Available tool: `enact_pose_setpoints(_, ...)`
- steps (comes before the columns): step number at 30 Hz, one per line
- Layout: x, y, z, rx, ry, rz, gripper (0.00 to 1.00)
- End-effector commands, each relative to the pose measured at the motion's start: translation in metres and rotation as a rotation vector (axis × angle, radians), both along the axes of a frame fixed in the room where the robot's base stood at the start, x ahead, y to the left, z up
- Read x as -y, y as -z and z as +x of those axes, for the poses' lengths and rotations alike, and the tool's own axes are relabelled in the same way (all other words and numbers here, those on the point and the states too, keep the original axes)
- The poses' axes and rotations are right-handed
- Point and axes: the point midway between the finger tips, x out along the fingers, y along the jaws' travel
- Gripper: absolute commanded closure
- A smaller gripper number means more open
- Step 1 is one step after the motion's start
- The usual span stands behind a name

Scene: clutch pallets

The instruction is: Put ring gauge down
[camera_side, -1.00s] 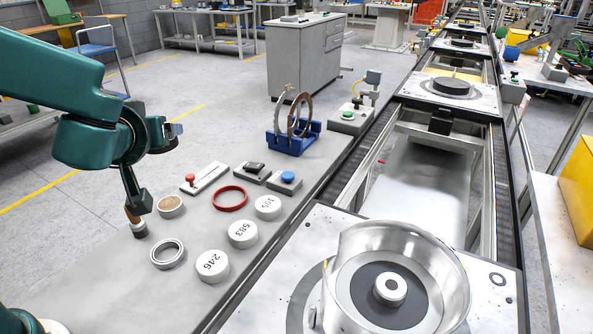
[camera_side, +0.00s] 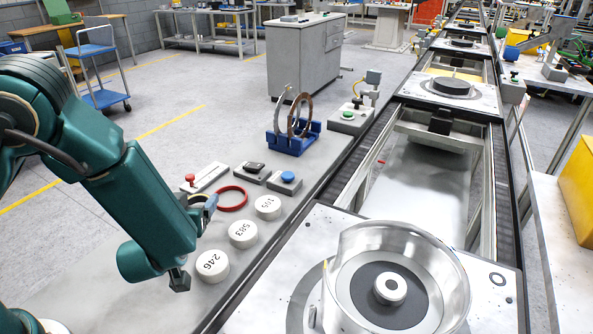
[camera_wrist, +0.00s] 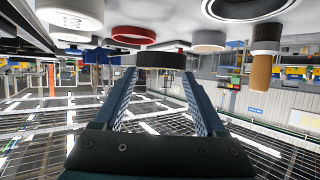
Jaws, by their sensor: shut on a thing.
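My gripper (camera_wrist: 161,75) is shut on a dark, short round piece, the ring gauge (camera_wrist: 160,60), seen edge-on between the fingertips in the wrist view. That view is upside down, with the bench top along its upper edge. The ring gauge appears held clear of the bench, near the red ring (camera_wrist: 133,35). In the side view my gripper (camera_side: 208,208) is partly hidden by my arm, just left of the red ring (camera_side: 232,198). The held piece cannot be made out clearly there.
White numbered discs (camera_side: 243,234) stand in a row right of my arm. A blue stand (camera_side: 292,140) holds upright rings. The conveyor runs along the right.

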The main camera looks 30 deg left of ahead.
Motion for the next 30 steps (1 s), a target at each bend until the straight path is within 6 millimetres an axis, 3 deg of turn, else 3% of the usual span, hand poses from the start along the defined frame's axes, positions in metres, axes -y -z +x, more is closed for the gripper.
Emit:
enact_pose_setpoints(11,0.000,0.036,0.000,-0.003,-0.001,0.002,1.00)
enact_pose_setpoints(20,0.000,0.039,0.000,0.000,-0.001,0.000,1.00)
enact_pose_setpoints(21,0.000,0.040,0.000,-0.001,-0.001,0.000,0.15)
enact_pose_setpoints(22,0.000,0.040,0.000,-0.001,-0.001,0.000,0.04)
enact_pose_setpoints(23,0.000,0.040,0.000,-0.001,-0.001,0.000,0.00)
enact_pose_setpoints(30,0.001,0.039,0.000,-0.001,-0.001,0.000,0.00)
